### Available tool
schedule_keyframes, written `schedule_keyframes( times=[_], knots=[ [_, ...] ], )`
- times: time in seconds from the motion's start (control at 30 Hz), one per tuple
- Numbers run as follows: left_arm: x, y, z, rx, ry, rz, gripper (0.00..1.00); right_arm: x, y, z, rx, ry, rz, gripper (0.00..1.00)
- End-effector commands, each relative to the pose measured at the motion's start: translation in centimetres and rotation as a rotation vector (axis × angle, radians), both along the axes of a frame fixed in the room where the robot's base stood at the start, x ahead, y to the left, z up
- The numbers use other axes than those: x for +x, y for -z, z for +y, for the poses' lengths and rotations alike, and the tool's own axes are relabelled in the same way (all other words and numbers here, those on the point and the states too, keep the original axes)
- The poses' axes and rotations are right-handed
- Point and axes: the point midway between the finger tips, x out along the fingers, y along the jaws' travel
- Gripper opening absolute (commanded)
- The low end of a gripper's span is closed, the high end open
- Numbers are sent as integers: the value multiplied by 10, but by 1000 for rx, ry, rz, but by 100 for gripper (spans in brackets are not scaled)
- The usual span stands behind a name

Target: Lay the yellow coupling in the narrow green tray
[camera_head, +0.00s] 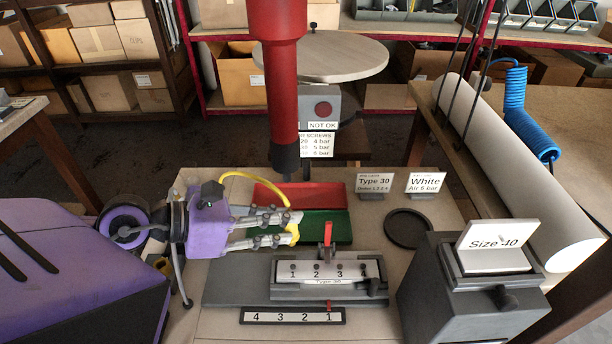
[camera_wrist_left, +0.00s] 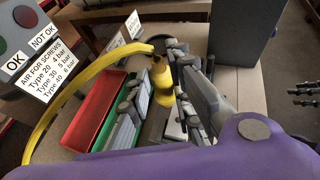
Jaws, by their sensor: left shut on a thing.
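The yellow coupling (camera_head: 294,232) is between the fingertips of my left gripper (camera_head: 290,227), which is shut on it. A yellow hose (camera_head: 238,174) arcs from it back over the gripper. In the left wrist view the coupling (camera_wrist_left: 161,84) hangs between the fingers, its lower end free. The narrow green tray (camera_head: 335,224) lies behind the gripper in the head view, partly covered by the fingers; it also shows in the left wrist view (camera_wrist_left: 103,143). The coupling overlaps the tray in the head view; its height above it is unclear.
A red tray (camera_head: 325,194) lies directly behind the green one. A red vertical tool (camera_head: 280,90) hangs above it. A grey fixture (camera_head: 330,272) with numbered positions and a red lever stands in front. A black ring (camera_head: 408,229) and a grey Size 40 block (camera_head: 465,290) are at right.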

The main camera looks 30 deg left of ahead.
Motion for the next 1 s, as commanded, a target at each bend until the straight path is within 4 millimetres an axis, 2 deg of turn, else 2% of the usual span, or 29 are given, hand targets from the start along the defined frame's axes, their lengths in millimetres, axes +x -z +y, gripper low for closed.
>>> schedule_keyframes(
  times=[0.17,0.33,0.47,0.6,0.7,0.93,1.0],
  knots=[
    [22,9,10,-1,-12,1,0,-4,4,1,1,-2,8,40],
    [60,28,27,-2,-13,1,0,-16,11,-1,-2,-1,31,40],
    [90,43,40,-3,-13,1,0,-17,15,-1,-3,-2,36,40],
    [108,72,48,-5,-15,4,0,-13,18,0,-3,-7,31,40],
    [117,85,52,-5,-13,5,0,-8,18,1,-3,-10,23,40],
    [129,101,57,-4,-13,3,0,-6,20,2,-2,-9,20,40],
    [128,113,58,-6,-13,7,0,-7,21,2,-2,-9,24,40]
  ],
)
